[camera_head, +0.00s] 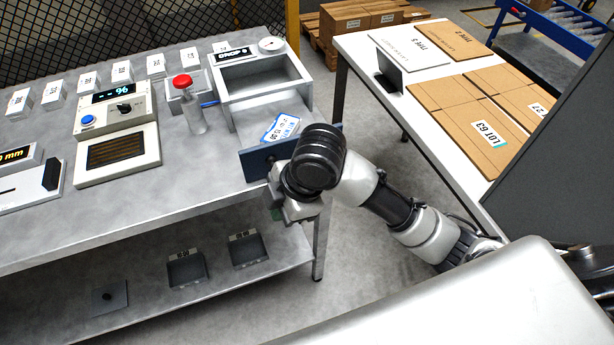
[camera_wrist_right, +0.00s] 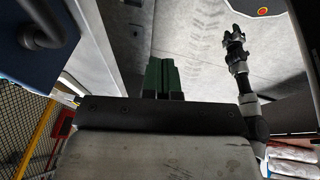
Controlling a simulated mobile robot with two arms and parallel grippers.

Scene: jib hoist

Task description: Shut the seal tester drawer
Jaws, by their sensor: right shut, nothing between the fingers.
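The seal tester (camera_head: 262,88) is a light grey box with a round gauge on top, at the right end of the steel bench. Its drawer is pulled out towards me, with a dark blue front panel (camera_head: 256,161) and a blue-and-white labelled packet (camera_head: 281,128) in it. In the right wrist view the blue panel (camera_wrist_right: 52,14) and its dark handle show at the upper left. My right gripper (camera_head: 278,213) is just in front of and below the panel; its green fingers (camera_wrist_right: 161,78) are shut and empty. Whether it touches the panel is unclear. My left gripper (camera_wrist_right: 234,38) shows small in the wrist view.
A red-topped cylinder (camera_head: 190,105) and a device with a display (camera_head: 117,130) stand left of the tester. The lower shelf (camera_head: 150,295) holds small trays. A white table (camera_head: 440,135) with cardboard stands right, across a floor gap.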

